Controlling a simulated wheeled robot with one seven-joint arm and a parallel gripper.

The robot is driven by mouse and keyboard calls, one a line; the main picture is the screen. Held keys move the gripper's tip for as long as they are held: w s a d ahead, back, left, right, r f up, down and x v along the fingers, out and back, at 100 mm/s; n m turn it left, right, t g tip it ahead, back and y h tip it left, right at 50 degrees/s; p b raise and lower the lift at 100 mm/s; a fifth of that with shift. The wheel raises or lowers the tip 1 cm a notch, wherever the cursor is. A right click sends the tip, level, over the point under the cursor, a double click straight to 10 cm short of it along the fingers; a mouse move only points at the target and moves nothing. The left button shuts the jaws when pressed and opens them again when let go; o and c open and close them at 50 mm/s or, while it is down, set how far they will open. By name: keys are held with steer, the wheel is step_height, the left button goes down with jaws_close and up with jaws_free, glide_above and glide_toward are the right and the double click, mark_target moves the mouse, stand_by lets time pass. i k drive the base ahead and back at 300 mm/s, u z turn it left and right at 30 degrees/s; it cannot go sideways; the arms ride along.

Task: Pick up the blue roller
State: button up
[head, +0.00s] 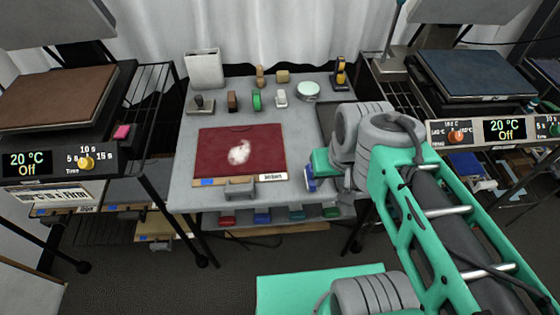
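A small blue and white piece (311,178) shows at the right edge of the table, just beside the end of my arm. It may be the blue roller or a part of my gripper; I cannot tell which. My gripper (320,162) is at the table's right side, with a teal block showing at its left. Its fingertips are not clear, so I cannot tell whether it is open or shut. My wrist and forearm cover the table's right front corner.
A dark red mat (215,145) with a whitish patch (239,152) lies on the grey table (183,180). Several small tools, including a green one (256,101), and a round tin (308,90) stand behind it. Heated presses flank the table, left (60,98) and right (475,75).

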mark_target(310, 183)
steer(key=k, duration=0.55)
steer(key=u, duration=0.9)
steer(key=i, duration=1)
steer(key=u, duration=0.1)
